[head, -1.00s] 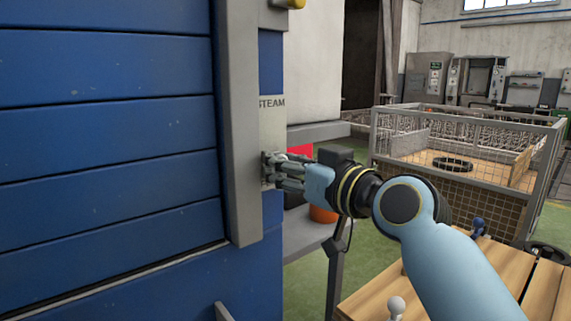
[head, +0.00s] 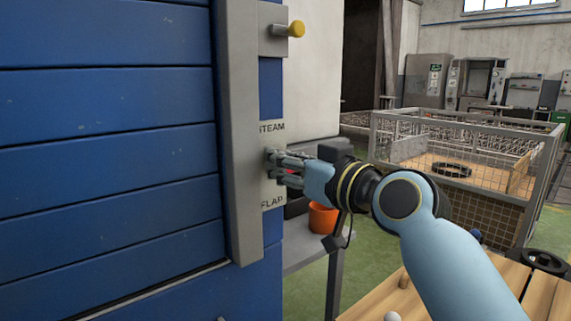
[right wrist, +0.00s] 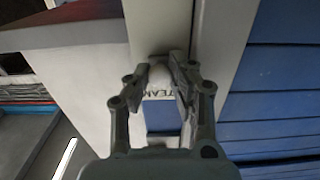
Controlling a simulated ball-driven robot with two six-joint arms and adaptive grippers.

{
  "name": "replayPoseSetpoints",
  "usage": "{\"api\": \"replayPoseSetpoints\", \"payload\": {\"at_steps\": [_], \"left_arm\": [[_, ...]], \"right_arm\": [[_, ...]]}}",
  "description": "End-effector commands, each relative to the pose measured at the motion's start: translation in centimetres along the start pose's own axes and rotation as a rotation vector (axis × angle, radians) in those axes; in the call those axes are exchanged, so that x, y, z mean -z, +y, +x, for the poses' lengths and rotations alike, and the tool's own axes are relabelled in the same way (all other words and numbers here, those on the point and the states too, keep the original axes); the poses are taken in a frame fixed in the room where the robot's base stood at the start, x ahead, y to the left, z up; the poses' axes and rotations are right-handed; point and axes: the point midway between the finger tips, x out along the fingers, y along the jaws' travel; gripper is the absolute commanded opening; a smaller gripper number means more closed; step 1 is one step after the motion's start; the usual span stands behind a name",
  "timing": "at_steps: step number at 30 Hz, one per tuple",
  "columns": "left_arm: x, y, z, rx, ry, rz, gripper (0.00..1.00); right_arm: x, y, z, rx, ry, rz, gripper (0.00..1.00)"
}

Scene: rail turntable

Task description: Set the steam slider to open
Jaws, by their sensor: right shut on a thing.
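The steam slider's pale knob (right wrist: 160,73) shows between my fingertips in the right wrist view. It sits on a narrow grey plate (head: 271,188) beside the blue shutter, below the STEAM label (head: 272,127) and above the FLAP label (head: 272,203) in the head view. My right gripper (head: 276,161) is shut on this knob, and its fingers hide the knob in the head view. The gripper also shows in the right wrist view (right wrist: 162,82), with the STEAM lettering partly visible between its fingers. My left gripper is not in view.
A yellow knob (head: 297,28) sticks out from a grey plate higher up. A grey vertical post (head: 238,130) borders the shutter (head: 105,150). An orange bucket (head: 322,218) stands on a grey shelf behind my gripper. A wooden table (head: 500,285) is at lower right.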

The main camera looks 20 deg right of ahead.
Motion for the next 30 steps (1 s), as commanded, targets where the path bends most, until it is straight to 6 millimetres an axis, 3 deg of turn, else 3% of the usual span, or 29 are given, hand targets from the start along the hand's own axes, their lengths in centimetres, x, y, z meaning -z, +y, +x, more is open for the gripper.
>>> {"api": "replayPoseSetpoints", "payload": {"at_steps": [1, 8, 9, 15, 24, 30], "left_arm": [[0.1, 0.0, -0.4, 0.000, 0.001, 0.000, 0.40], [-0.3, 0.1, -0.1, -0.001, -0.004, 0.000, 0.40], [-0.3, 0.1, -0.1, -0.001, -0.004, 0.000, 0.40], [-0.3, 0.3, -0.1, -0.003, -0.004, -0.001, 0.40], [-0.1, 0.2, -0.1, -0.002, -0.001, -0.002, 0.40], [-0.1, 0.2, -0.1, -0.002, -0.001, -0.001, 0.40]], "right_arm": [[0.6, 0.0, 0.0, -0.001, 0.004, -0.001, 0.00], [0.2, 0.0, 0.0, 0.000, 0.002, 0.000, 0.00], [0.2, 0.0, 0.0, 0.000, 0.002, 0.001, 0.23], [0.2, 0.0, 0.0, 0.000, 0.001, 0.001, 0.48], [0.1, 0.0, -0.3, 0.000, 0.000, 0.000, 0.48], [0.1, 0.0, -3.5, 0.001, -0.003, -0.003, 0.48]]}}
